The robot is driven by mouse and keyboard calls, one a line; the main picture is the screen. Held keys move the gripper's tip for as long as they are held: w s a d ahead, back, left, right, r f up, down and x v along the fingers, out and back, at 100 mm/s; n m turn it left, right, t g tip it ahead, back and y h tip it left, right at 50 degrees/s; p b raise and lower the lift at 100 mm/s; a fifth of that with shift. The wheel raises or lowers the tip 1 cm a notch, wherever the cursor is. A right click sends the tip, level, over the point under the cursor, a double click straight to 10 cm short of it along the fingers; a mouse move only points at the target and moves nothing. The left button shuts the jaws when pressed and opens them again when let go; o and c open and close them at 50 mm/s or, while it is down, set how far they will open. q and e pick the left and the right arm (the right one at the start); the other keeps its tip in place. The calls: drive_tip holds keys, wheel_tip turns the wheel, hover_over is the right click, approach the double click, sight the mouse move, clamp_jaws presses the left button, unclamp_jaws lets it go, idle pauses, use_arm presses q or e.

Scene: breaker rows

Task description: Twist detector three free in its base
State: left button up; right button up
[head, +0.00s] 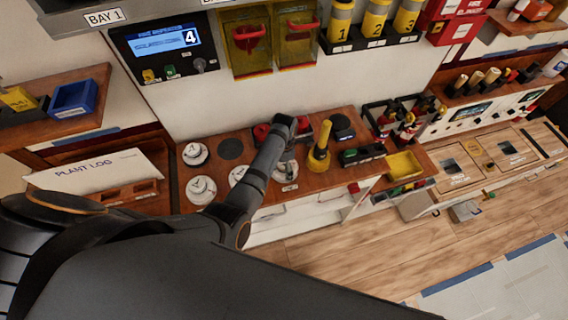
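Several white round detectors sit on the wooden counter (330,178): one at the back left (195,153), one at the front left (202,189), one partly behind my arm (238,174), and one under my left gripper (286,172). Their numbers are too small to read, so I cannot tell which is detector three. My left gripper (287,152) is over the last of these, pointing down. My own wrist and forearm hide much of it, so its fingers and any contact are unclear. My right gripper is not in view.
Dark round discs (231,149) lie on the counter. A yellow tray (404,165) is at the right end. A panel with a lit screen (163,43) hangs on the wall.

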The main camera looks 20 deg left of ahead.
use_arm(q)
drive_tip(key=shift+r, duration=0.2)
wheel_tip(320, 180, up, 7)
drive_tip(key=shift+r, duration=0.1)
idle(0.5)
